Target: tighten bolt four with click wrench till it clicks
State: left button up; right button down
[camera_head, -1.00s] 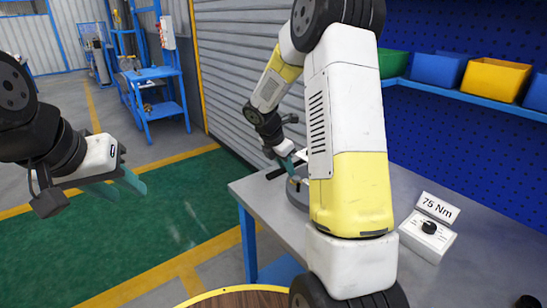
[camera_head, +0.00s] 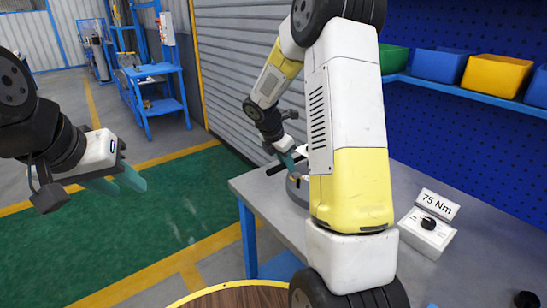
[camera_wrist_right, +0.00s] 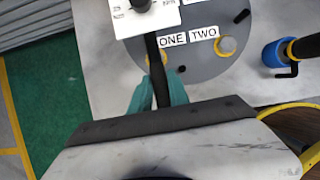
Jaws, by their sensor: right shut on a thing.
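My right gripper (camera_wrist_right: 160,92) is shut on the black handle of the click wrench (camera_wrist_right: 152,62), over the grey flanged shell (camera_wrist_right: 195,82). In the head view this gripper (camera_head: 287,160) is at the shell (camera_head: 298,192), partly behind my own right arm. The shell carries labels ONE and TWO, with a brass-coloured bolt (camera_wrist_right: 226,46) beside TWO. No label for bolt four shows, and I cannot tell whether the wrench head sits on a bolt. My left gripper (camera_head: 122,182) is open and empty, left of the bench.
A white panel with a black knob (camera_wrist_right: 143,5) shows at the wrist view's top. On the bench (camera_head: 262,205) stands a white dial box (camera_head: 426,230) with a 75 Nm sign (camera_head: 437,204). Bins (camera_head: 496,74) line the shelf.

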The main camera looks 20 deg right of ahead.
jog(key=shift+f, duration=1.25)
jog(key=shift+w, duration=0.1)
jog(key=w+m+g, duration=0.3)
jog(key=w+m, duration=0.4)
jog(key=w, duration=0.6)
jog(key=shift+a+f+m, duration=0.15)
jog(key=shift+a+m, duration=0.25)
jog(key=shift+a, duration=0.05)
dwell(1.3)
dwell(0.6)
jog(key=s+d+n+t, duration=0.1)
jog(key=s+n+t, duration=0.2)
jog(key=s+n, duration=0.4)
jog(key=shift+s+f+n, duration=0.15)
jog(key=shift+s+n, duration=0.25)
jog(key=shift+s, duration=2.7)
